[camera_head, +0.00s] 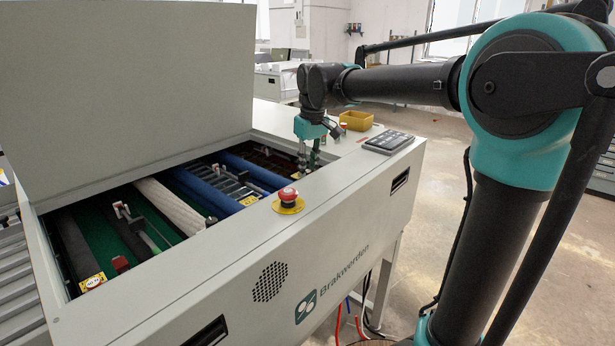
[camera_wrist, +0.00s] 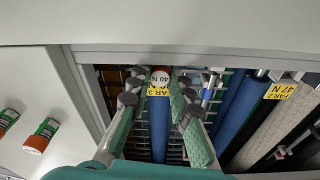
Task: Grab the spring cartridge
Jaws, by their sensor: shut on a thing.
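In the wrist view, a spring cartridge (camera_wrist: 161,76) marked "40 N" shows its round orange-and-white end beside the yellow "PAIR 3" label. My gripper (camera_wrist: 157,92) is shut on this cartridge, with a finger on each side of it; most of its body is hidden. In the head view, my gripper (camera_head: 310,152) points down into the far right end of the open machine, and the cartridge cannot be made out there. Two loose green cartridges with orange ends, one of them nearer (camera_wrist: 40,136), lie on the pale surface at the left of the wrist view.
Blue rollers (camera_wrist: 243,108) and a pale roller (camera_wrist: 283,133) lie beside my gripper. The machine's rim (camera_wrist: 190,54) runs close to the fingers. A yellow bin (camera_head: 356,120), a keypad (camera_head: 388,142) and a red stop button (camera_head: 288,195) are on the machine top. The raised lid (camera_head: 125,85) stands at left.

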